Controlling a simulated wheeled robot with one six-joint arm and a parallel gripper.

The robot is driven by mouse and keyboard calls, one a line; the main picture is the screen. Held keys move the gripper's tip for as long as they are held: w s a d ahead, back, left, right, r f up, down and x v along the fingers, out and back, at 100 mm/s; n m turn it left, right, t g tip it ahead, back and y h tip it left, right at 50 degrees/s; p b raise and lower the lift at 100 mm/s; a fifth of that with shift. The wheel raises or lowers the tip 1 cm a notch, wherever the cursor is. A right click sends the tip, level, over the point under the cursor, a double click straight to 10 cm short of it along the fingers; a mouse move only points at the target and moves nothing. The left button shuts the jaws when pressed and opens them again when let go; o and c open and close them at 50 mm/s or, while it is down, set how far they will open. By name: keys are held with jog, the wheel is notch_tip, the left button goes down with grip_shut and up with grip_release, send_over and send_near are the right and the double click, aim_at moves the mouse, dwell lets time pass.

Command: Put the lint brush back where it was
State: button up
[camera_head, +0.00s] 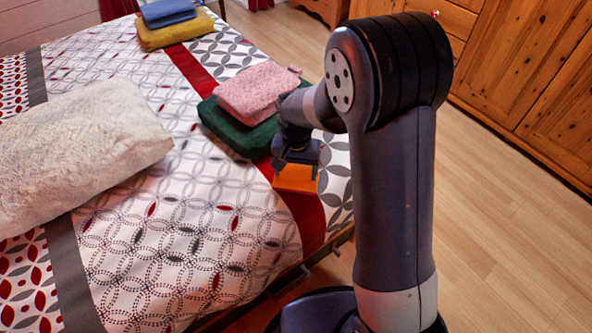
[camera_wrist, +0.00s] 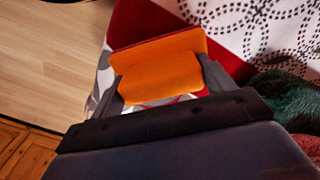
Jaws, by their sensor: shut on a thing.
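The orange lint brush (camera_head: 296,179) is over the red stripe near the bed's edge. In the wrist view the lint brush (camera_wrist: 155,84) sits between the two fingers, with a flat darker-orange part beyond the brighter block. My gripper (camera_head: 297,166) is shut on it; both fingers flank it in the wrist view (camera_wrist: 160,88). Whether the brush touches the bedspread or hangs just above it, I cannot tell. Its far side is hidden.
A folded pink towel (camera_head: 257,91) lies on a green one (camera_head: 238,132) just behind my gripper. A white pillow (camera_head: 78,150) lies at left. Blue (camera_head: 167,12) and yellow (camera_head: 175,31) towels lie at the far end. The patterned bedspread (camera_head: 190,230) is clear in front.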

aim_at(296, 167)
jog(key=shift+f, duration=0.15)
jog(key=o, duration=1)
jog(key=shift+o, duration=0.2)
notch_tip(296, 167, up, 12)
jog(key=p, duration=0.2)
jog(key=shift+r+p, duration=0.25)
jog(key=shift+p, duration=0.05)
